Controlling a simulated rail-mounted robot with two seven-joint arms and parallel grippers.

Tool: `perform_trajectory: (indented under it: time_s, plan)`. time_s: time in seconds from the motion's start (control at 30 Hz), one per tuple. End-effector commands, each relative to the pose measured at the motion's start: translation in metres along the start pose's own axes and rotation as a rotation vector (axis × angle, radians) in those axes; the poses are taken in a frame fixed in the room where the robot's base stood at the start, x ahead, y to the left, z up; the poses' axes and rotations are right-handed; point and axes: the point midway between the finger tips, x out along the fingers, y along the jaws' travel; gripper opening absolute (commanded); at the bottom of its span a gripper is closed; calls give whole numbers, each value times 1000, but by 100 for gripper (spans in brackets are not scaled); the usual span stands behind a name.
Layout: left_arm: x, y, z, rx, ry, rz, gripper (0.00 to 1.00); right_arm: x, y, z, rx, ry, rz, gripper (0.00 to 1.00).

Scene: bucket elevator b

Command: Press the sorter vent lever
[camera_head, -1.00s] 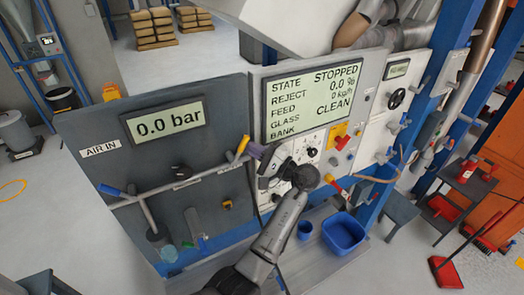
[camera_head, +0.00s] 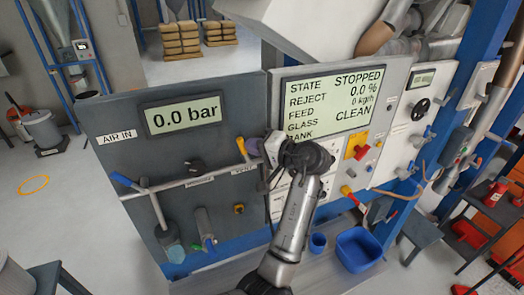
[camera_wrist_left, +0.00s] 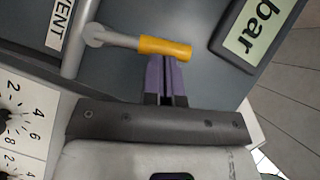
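The vent lever has a yellow grip (camera_head: 242,147) on a grey metal arm, on the pipe by the VENT label of the dark grey panel. In the left wrist view the lever's yellow grip (camera_wrist_left: 165,48) lies across the front of my left gripper (camera_wrist_left: 167,62). The purple fingers are together with nothing between them. Their tips are at the grip's lower edge in that view; I cannot tell whether they touch it. In the head view my left gripper (camera_head: 256,146) is just right of the grip. My right gripper is not in view.
A pressure display (camera_head: 183,115) reads 0.0 bar. A status screen (camera_head: 327,105) reads STOPPED. A blue-handled lever (camera_head: 124,181) is on the same pipe, farther left. A blue bin (camera_head: 358,250) and a blue cup (camera_head: 317,242) stand below the panel.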

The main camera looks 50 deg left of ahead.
Motion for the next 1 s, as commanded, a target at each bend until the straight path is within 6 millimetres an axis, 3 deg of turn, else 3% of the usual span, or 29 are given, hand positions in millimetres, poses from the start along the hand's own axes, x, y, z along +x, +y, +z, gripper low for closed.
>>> perform_trajectory:
  time_s: [0.43, 1.0]
  plan:
    - [11, -5, 16, -233, -1, 156, 0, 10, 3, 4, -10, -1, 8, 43]
    - [14, -6, 20, -296, 0, 198, 0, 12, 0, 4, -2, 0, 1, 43]
